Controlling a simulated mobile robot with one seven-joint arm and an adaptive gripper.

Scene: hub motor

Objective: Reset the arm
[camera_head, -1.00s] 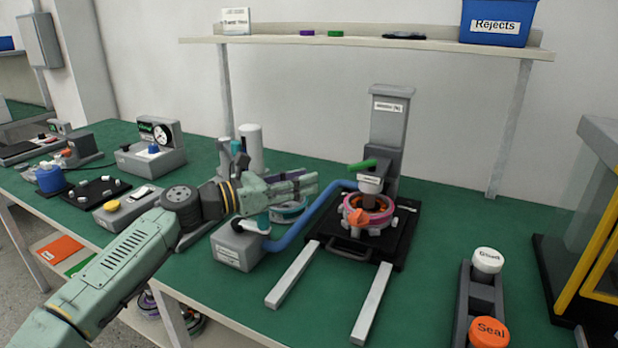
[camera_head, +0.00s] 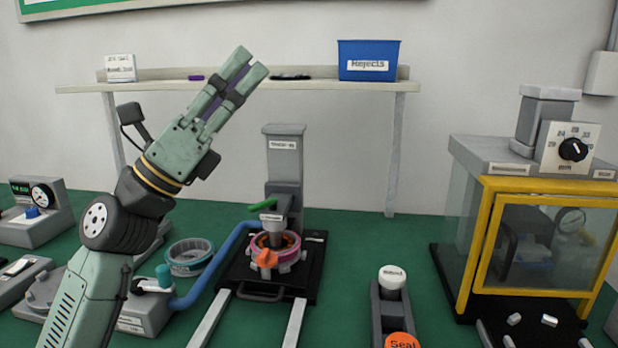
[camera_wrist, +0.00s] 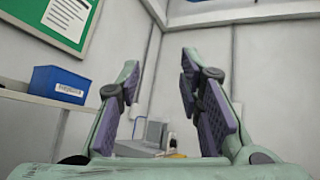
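My arm rises from the lower left of the head view. My gripper (camera_head: 251,66) is raised above the bench, in front of the shelf and wall, with its fingers pointing up and to the right. In the wrist view my gripper (camera_wrist: 158,75) has its two purple-padded fingers spread apart, with nothing between them. The fingers touch nothing that I can see. The press fixture (camera_head: 284,160) holds a pink ring-shaped part (camera_head: 285,254) with an orange piece on it, below and right of my gripper.
A blue Rejects bin (camera_head: 368,60) stands on the shelf (camera_head: 300,87). A teal ring (camera_head: 190,257) lies on the green bench, left of the press. A yellow-framed test cabinet (camera_head: 472,240) stands at the right. White and orange Seal buttons (camera_head: 403,341) are at the front.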

